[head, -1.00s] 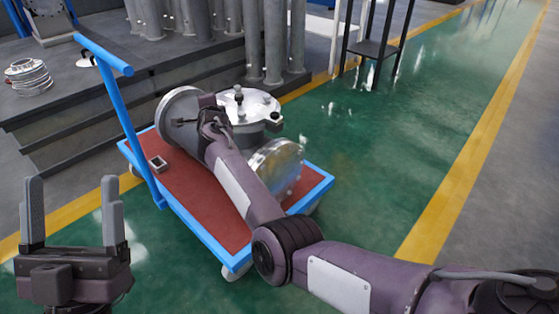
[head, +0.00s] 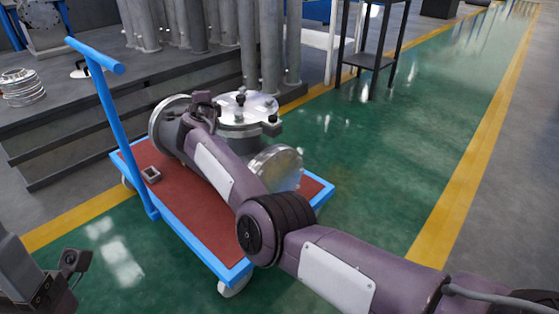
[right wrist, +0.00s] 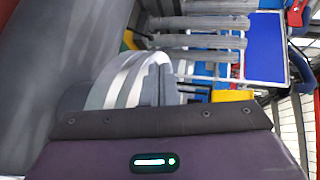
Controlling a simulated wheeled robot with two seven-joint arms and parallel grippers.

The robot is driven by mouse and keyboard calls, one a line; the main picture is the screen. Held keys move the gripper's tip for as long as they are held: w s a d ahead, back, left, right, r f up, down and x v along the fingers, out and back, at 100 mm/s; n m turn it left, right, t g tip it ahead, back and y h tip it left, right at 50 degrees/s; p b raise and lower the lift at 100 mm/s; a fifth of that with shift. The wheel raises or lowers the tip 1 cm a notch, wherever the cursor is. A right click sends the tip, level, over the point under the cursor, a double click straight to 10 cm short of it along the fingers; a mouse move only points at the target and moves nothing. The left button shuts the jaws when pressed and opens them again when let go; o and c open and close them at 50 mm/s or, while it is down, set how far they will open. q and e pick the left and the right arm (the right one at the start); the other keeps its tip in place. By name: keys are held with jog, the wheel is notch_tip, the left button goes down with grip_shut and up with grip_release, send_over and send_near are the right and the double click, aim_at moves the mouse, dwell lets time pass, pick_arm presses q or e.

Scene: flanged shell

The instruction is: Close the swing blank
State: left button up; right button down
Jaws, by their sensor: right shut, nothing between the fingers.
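A grey flanged shell (head: 232,140) lies on a cart. Its top has a shiny bolted cover (head: 246,108). A round silver disc face (head: 276,167) is at its front right, and a round grey flange rim (head: 166,122) is at its left end. I cannot tell for sure which round plate is the swing blank. My right arm reaches across the shell, and my right gripper (head: 204,100) is shut and empty beside the left flange and cover; its fingertips are hard to make out. My left gripper (head: 22,280) is partly cut off at the lower left corner.
The cart has a red deck (head: 190,218) and a blue handle (head: 112,105). A small square metal piece (head: 151,174) lies on the deck. Grey steps (head: 70,130) with upright pipes stand behind. The green floor (head: 400,150) on the right is clear.

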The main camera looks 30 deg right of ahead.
jog(key=shift+w+d, duration=0.15)
jog(key=shift+d+r+h, duration=0.15)
jog(key=shift+h, duration=0.15)
dwell(0.6)
